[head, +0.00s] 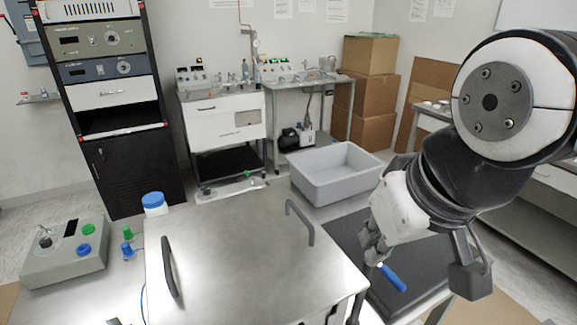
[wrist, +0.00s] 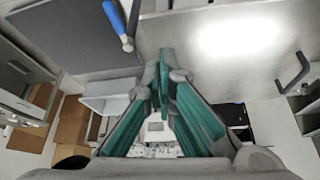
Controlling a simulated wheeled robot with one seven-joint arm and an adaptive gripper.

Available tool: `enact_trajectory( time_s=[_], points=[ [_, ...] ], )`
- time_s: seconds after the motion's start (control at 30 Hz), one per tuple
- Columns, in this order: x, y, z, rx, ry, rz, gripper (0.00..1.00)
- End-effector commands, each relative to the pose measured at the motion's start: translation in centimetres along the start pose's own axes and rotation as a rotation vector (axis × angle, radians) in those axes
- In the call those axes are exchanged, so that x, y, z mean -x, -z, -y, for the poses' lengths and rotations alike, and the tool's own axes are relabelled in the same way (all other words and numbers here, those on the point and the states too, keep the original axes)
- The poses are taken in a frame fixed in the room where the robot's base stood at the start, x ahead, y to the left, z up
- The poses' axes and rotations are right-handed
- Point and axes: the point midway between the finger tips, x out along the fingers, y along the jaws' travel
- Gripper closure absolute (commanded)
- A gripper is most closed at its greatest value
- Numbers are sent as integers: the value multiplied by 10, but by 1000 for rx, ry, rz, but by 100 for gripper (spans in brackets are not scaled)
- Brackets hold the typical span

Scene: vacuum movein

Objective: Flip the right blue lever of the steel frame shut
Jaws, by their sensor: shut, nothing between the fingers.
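The steel frame (head: 240,255) is a large box with a brushed flat top and two dark handles. The right blue lever (head: 392,277) sticks out from beside its right edge, over a dark pad. The lever's blue grip also shows in the wrist view (wrist: 115,17), at the top, with a metal joint at its end. My gripper (head: 373,258) is at the frame's right edge, just left of the lever. In the wrist view its teal fingers (wrist: 165,60) are shut and empty, apart from the lever. The gripper hides part of the frame's right edge in the head view.
A dark pad (head: 350,240) lies right of the frame. A grey tub (head: 325,188) stands behind it. The right handle (head: 300,220) rises from the frame's top near my gripper. A grey control box (head: 65,262) and a blue-capped jar (head: 154,201) are on the left.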

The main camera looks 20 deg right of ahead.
Motion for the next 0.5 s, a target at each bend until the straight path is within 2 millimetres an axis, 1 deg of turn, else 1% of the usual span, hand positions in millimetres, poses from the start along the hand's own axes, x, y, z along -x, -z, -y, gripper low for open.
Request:
enact_trajectory(
  time_s=[0.37, 0.5],
  points=[
    [0, 0, 0, 0, 0, 0, 100],
    [2, 2, -3, -41, 6, 29, 100]
  ],
)
